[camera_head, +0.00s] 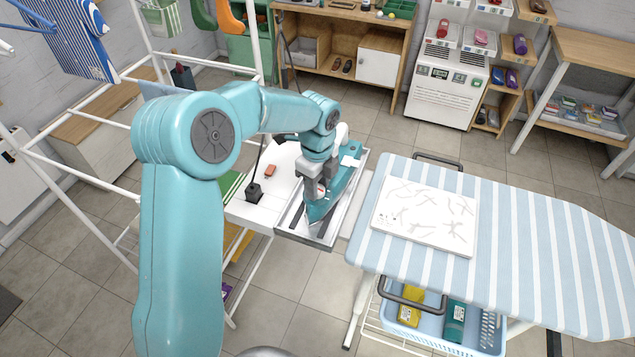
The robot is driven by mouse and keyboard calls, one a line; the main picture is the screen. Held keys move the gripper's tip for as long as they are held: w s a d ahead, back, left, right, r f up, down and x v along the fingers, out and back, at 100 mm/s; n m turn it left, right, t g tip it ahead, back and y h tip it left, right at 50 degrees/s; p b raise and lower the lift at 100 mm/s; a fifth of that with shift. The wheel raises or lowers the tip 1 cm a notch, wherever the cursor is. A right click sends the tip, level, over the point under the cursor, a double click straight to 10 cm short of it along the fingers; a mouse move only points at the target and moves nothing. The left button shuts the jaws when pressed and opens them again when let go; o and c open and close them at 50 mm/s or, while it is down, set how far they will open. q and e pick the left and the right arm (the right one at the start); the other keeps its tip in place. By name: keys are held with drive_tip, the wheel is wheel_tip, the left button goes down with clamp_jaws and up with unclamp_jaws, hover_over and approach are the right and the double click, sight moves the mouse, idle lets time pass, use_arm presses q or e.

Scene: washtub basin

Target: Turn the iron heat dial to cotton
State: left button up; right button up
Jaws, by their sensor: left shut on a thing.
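A teal iron (322,207) rests in a grey metal tray (352,206) at the left end of the ironing board. My left gripper (317,192) points down onto the iron's upper side and is shut on a part of it. The fingers and wrist cover the heat dial, so I cannot see the dial or its marks. My right gripper is not in view.
A striped ironing board (540,235) carries a white panel (428,215). A white surface with a black socket (254,192) and a red item (270,171) lies left of the tray. A blue basket (462,333) stands below the board. White rack bars stand left.

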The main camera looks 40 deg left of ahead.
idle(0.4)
use_arm(q)
drive_tip(key=o, duration=1)
drive_tip(key=shift+o, duration=0.2)
